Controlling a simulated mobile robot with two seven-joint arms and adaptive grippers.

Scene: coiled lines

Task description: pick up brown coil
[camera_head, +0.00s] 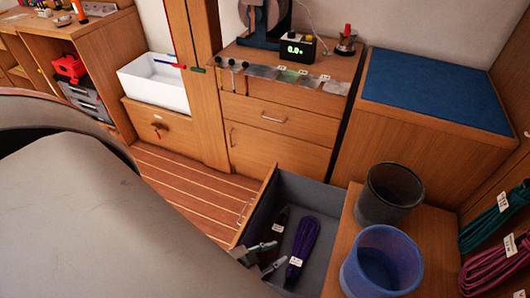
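A dark brown coil (281,216) with a white tag lies in the open grey drawer (327,219) at the bottom centre. A purple coil (306,236), also tagged, lies just to its right. My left gripper (276,253) is at the drawer's near left, over the lower end of the brown coil. Its two fingers are apart, one above the other in the picture. That end of the coil is dark and partly hidden by the fingers, so I cannot tell whether they touch it. My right gripper is not in view.
A dark bin (389,193) and a blue bin (382,264) stand on the wooden top right of the drawer. Green (494,220) and magenta coils (492,268) hang at the far right. Wooden cabinets line the back. Planked floor (190,185) is clear left of the drawer.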

